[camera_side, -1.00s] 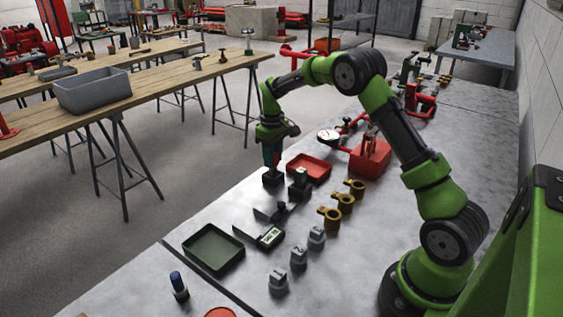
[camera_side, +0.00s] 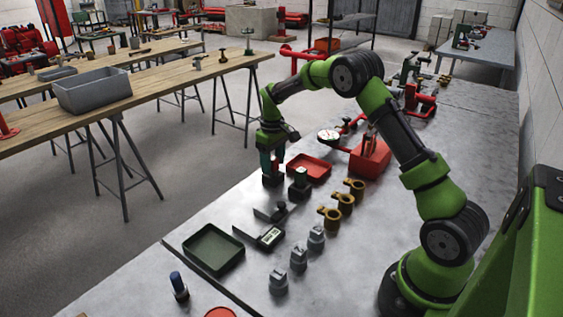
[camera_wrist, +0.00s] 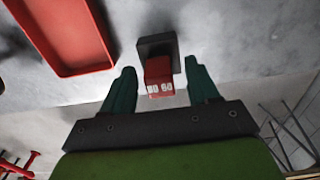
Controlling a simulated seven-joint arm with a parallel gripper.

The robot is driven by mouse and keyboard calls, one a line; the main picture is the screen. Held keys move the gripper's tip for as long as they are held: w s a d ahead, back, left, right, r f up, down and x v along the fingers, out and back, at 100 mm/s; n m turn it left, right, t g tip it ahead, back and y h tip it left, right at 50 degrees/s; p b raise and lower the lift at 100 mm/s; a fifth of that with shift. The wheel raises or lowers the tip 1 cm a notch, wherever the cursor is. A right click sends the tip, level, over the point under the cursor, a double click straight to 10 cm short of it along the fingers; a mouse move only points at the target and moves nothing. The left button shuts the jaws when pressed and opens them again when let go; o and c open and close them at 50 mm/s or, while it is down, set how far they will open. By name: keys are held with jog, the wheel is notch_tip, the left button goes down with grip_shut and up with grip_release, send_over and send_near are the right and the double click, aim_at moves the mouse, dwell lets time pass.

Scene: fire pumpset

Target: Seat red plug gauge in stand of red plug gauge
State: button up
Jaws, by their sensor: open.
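The red plug gauge (camera_wrist: 159,75), marked "NO GO" on its near face, stands at its dark square stand (camera_wrist: 158,45) in the wrist view. Its lower end is hidden, so I cannot tell how deep it sits. My gripper (camera_wrist: 160,82) is open, with one green finger on each side of the gauge and a visible gap to both. In the side view my gripper (camera_side: 272,170) points down over the stand (camera_side: 272,181); the fingers mostly hide the gauge there.
A red tray (camera_side: 309,168) lies just behind. A caliper (camera_side: 262,235), a dark green tray (camera_side: 214,250) and brass fittings (camera_side: 331,218) are nearer. The table's left edge is close.

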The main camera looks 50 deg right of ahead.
notch_tip(320, 180, up, 12)
jog(key=s+a+r+t, duration=0.2)
jog(key=s+a+r, duration=0.35)
jog(key=r, duration=0.25)
jog(key=s+a+m+t+y, duration=0.1)
jog(key=s+a+m+t, duration=0.1)
jog(key=s+a, duration=0.4)
jog(key=s+a+m+t+y, duration=0.1)
jog(key=s+a, duration=0.6)
jog(key=s, duration=0.7)
jog(key=shift+s+a+f+m+t, duration=0.15)
jog(key=shift+s+f+m+t, duration=0.25)
jog(key=shift+t, duration=0.7)
jog(key=shift+o, duration=0.3)
jog(key=shift+r, duration=0.15)
jog(key=shift+o, duration=0.9)
